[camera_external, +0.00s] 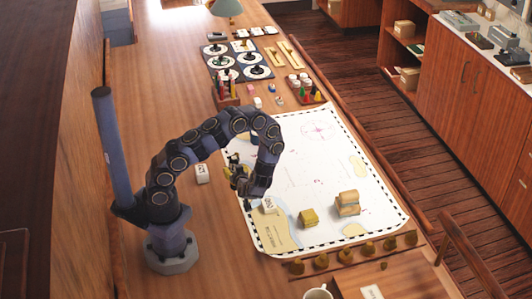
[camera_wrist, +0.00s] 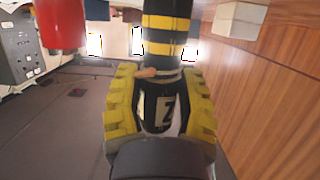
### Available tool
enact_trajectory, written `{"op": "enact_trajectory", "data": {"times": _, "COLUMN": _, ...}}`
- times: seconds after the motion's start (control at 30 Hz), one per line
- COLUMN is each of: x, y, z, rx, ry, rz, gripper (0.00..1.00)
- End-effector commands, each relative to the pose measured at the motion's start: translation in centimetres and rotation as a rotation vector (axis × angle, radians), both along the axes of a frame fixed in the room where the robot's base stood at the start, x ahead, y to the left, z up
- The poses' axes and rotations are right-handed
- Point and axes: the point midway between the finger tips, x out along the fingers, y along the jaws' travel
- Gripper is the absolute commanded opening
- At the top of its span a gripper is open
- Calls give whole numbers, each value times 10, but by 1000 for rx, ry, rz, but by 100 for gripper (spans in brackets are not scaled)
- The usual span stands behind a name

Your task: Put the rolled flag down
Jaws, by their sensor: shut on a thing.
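My gripper (camera_external: 238,177) is at the end of the arched arm, near the left side of the white chart. In the wrist view, its yellow ridged fingers (camera_wrist: 160,95) stand on both sides of a dark roll. I take the black roll with yellow bands (camera_wrist: 168,32) to be the rolled flag; it runs up from between the fingers. My gripper is shut on it. In the external view the flag is small and hard to tell from the fingers. I cannot tell whether it touches the surface.
The chart (camera_external: 325,150) has open room in its middle. A white block (camera_external: 202,173) lies left of it. A white tagged item (camera_external: 268,205), a yellow block (camera_external: 308,218) and a tan block (camera_external: 347,203) are nearer. Racks of small items stand beyond the chart.

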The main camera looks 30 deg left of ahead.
Motion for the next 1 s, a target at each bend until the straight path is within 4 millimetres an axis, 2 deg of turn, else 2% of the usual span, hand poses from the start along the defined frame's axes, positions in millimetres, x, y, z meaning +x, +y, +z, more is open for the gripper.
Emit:
{"op": "enact_trajectory", "data": {"times": 0.33, "x": 0, "y": 0, "z": -3, "rx": 0, "ry": -1, "rz": 0, "gripper": 5}}
{"op": "enact_trajectory", "data": {"times": 0.37, "x": 0, "y": 0, "z": -3, "rx": 0, "ry": -1, "rz": 0, "gripper": 47}}
{"op": "enact_trajectory", "data": {"times": 0.4, "x": 0, "y": 0, "z": -3, "rx": 0, "ry": -2, "rz": -1, "gripper": 63}}
{"op": "enact_trajectory", "data": {"times": 0.8, "x": 1, "y": 0, "z": 1, "rx": 1, "ry": -2, "rz": -1, "gripper": 63}}
{"op": "enact_trajectory", "data": {"times": 1.0, "x": -17, "y": -19, "z": 7, "rx": 0, "ry": -2, "rz": -5, "gripper": 63}}
